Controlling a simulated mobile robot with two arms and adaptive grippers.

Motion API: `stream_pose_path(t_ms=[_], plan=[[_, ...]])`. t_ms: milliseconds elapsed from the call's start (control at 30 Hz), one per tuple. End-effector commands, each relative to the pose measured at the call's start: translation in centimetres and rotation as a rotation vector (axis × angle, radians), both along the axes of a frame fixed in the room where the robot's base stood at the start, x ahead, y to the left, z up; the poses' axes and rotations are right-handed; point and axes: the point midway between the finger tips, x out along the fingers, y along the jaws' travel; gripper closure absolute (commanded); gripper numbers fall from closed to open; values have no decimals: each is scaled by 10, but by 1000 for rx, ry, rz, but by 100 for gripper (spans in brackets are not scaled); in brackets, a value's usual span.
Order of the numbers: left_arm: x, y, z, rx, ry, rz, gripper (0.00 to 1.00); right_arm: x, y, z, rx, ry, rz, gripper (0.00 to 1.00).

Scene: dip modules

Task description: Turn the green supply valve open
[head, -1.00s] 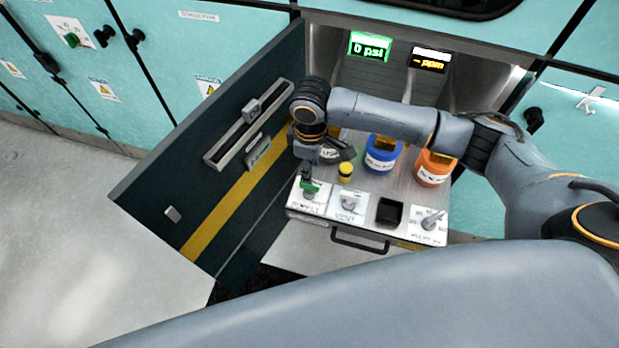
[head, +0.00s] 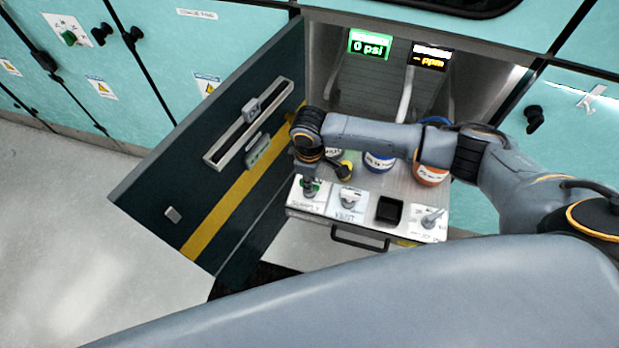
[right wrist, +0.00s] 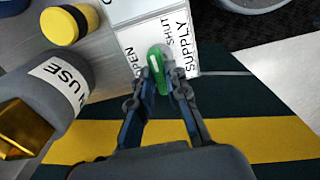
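The green supply valve handle (right wrist: 156,72) is on a white plate marked SUPPLY, OPEN and SHUT. It also shows in the head view (head: 314,184), at the left front of the pulled-out tray. My right gripper (right wrist: 157,83) comes down over it with one finger on each side. The fingers are apart, with a visible gap at the right finger; the left finger is very close to the handle, and I cannot tell whether it touches. In the head view my right gripper (head: 309,183) partly covers the handle. My left gripper is not in view.
The VENT valve (head: 349,198) is just right of the supply plate. A yellow cap (right wrist: 69,26) and a grey container marked IN USE (right wrist: 62,85) stand close by. Blue (head: 379,163) and orange (head: 430,174) containers are behind. The open cabinet door (head: 190,190) is at the left. A display (head: 369,45) reads 0 psi.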

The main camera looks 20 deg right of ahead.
Motion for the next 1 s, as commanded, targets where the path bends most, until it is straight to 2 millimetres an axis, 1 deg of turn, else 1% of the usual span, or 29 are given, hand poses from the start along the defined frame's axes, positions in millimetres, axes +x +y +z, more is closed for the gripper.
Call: stream_pose_path(t_ms=[267, 467, 667, 1000], plan=[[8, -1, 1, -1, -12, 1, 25, 0, 0, 0, 1, 1, 6, 100], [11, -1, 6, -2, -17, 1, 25, 0, 0, 1, 1, 1, 57, 100], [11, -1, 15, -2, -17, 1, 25, -1, 0, 2, 0, 1, 183, 100], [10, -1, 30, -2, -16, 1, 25, -1, 0, 2, 0, 2, 498, 100]])
